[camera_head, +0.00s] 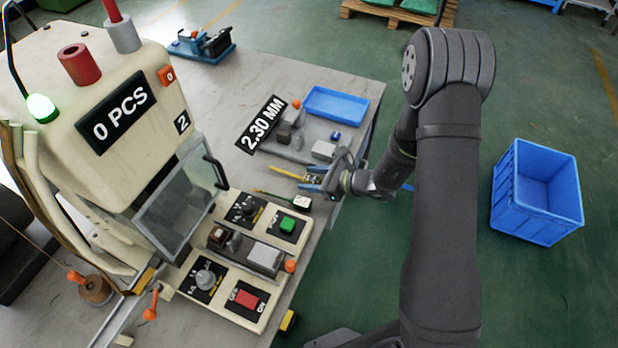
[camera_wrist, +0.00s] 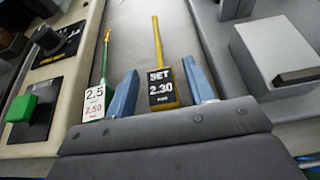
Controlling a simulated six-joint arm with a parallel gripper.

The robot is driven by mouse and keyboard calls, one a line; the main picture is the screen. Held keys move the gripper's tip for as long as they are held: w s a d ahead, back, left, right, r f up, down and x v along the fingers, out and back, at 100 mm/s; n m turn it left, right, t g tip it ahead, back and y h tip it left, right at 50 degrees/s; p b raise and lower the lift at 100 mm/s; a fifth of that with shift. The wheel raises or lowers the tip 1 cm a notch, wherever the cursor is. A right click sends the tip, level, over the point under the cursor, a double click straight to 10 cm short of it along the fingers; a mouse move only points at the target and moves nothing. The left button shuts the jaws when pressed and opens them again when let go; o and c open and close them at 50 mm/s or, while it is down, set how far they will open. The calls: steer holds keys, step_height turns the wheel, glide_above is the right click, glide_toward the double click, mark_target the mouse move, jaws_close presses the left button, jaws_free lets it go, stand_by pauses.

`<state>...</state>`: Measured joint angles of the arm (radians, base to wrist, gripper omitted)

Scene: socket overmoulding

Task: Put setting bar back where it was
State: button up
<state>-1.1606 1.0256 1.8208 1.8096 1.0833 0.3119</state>
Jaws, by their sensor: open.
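The setting bar has a yellow shaft and a black tag reading "SET 2.30"; it lies on the grey bench in the head view (camera_head: 287,173) and runs up the middle of the wrist view (camera_wrist: 157,40). My gripper (camera_head: 316,178) is at the tag end of this bar. In the wrist view my gripper (camera_wrist: 161,88) is open, with one blue finger on each side of the tag and gaps visible between. Whether the fingers are level with the tag or above it I cannot tell. A green bar (camera_head: 272,195) with a white tag "2.5 / 2.50" (camera_wrist: 94,102) lies to the left, outside the fingers.
The machine control panel (camera_head: 228,260) with a green button (camera_head: 288,225) is close to the green bar. A gauge with a "2.30 MM" display (camera_head: 262,124) and a blue tray (camera_head: 336,104) stand behind. A blue crate (camera_head: 537,192) is on the floor at right.

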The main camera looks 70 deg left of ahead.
steer(key=v, duration=1.1)
steer(key=shift+f, duration=0.1)
steer(key=x, duration=1.2)
steer(key=shift+r, duration=0.95)
